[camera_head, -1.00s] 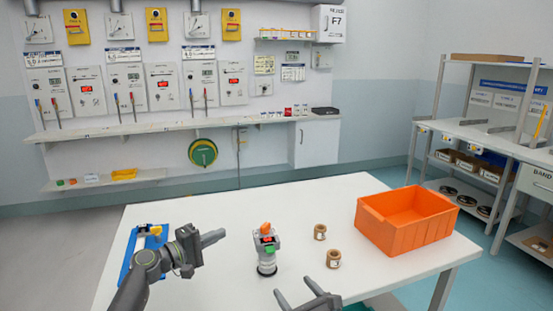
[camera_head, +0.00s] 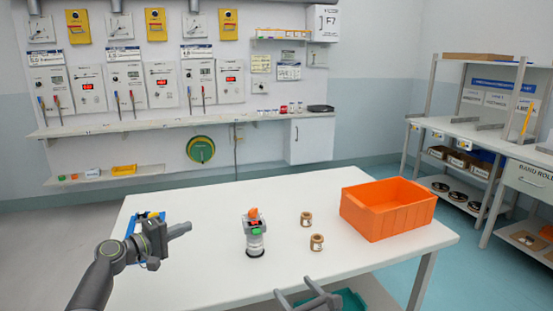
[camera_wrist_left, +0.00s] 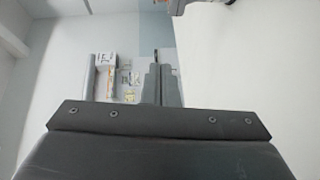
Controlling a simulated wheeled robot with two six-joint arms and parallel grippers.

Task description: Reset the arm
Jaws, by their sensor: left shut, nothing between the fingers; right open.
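My left gripper (camera_head: 181,230) is shut and empty, held above the left part of the white table (camera_head: 190,285) and pointing right. Its closed fingers also show in the left wrist view (camera_wrist_left: 162,83). My right gripper (camera_head: 308,293) is open and empty at the table's near edge, at the bottom of the head view. A grey and white cylindrical device (camera_head: 255,241) with an orange top and a green part stands upright between them, apart from both. A blue tray (camera_head: 133,224) lies behind my left arm and is mostly hidden.
Two small brown spools (camera_head: 306,219) (camera_head: 317,242) stand right of the device. An orange bin (camera_head: 388,212) sits at the table's right end. A wall shelf (camera_head: 180,125) and panels are behind; a shelving rack (camera_head: 470,125) stands right. The table's front middle is clear.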

